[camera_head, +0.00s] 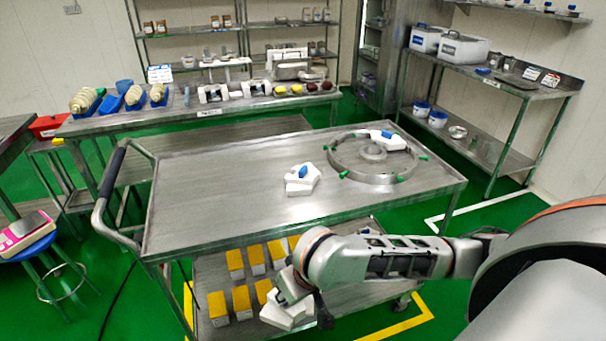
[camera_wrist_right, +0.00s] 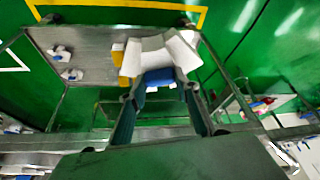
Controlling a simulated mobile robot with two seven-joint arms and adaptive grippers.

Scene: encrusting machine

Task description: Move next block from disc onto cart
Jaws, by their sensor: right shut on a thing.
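The metal ring-shaped disc (camera_head: 345,172) with green knobs lies on the cart's top (camera_head: 220,200). A white block with a blue part (camera_head: 384,142) sits at the disc's far side, and another (camera_head: 300,182) lies left of the disc on the top. My right gripper (camera_head: 287,292) reaches down in front of the cart by its lower shelf, shut on a white block (camera_head: 280,316). In the right wrist view, the fingers (camera_wrist_right: 160,88) close around the blue part of this white block (camera_wrist_right: 145,58). Whether the block touches the shelf is unclear. My left gripper is out of view.
Several yellow-topped boxes (camera_head: 218,303) stand on the lower shelf, close to the held block. The left half of the cart top is clear. A workbench (camera_head: 130,122) stands behind, and a shelf table (camera_head: 490,85) stands at the right.

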